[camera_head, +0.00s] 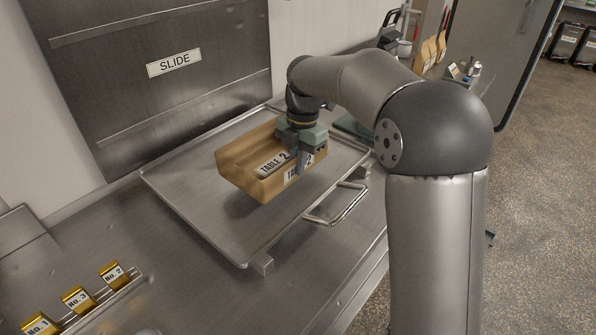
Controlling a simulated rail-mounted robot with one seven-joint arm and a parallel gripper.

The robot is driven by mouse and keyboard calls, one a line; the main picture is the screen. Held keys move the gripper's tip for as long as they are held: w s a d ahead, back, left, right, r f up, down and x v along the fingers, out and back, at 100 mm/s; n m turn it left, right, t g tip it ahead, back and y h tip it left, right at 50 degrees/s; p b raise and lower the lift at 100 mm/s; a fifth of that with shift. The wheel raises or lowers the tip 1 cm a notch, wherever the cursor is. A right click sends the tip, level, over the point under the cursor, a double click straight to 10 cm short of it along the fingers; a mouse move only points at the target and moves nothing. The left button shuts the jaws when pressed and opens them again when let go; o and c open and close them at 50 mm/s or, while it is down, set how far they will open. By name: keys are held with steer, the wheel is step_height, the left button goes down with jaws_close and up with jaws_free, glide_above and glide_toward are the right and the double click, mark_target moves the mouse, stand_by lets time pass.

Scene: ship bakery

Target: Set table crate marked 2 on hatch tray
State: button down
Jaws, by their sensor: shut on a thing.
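The wooden crate (238,174) has labels reading "TABLE 2" on it. My gripper (302,158) is shut on the crate at its right side, with one finger showing in front of the label. The crate is over the hatch tray (190,205), a metal tray with a raised rim and a front handle. The crate looks slightly tilted. I cannot tell for sure whether its underside touches the tray. The far finger is hidden by the crate and the gripper body.
A metal hatch door marked "SLIDE" (174,63) stands behind the tray. A rack with yellow tags numbered 1, 3 and 2 (78,299) is at the lower left. The left part of the tray is bare. Small items stand on the counter at the back right.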

steer(key=shift+f, duration=1.55)
steer(key=shift+f, duration=0.1)
steer(key=shift+f, duration=0.15)
steer(key=c, duration=1.6)
jaws_free()
steer(key=r, duration=0.8)
steer(key=w+d+r, duration=0.1)
steer(key=r, duration=0.3)
steer(key=shift+r, duration=0.25)
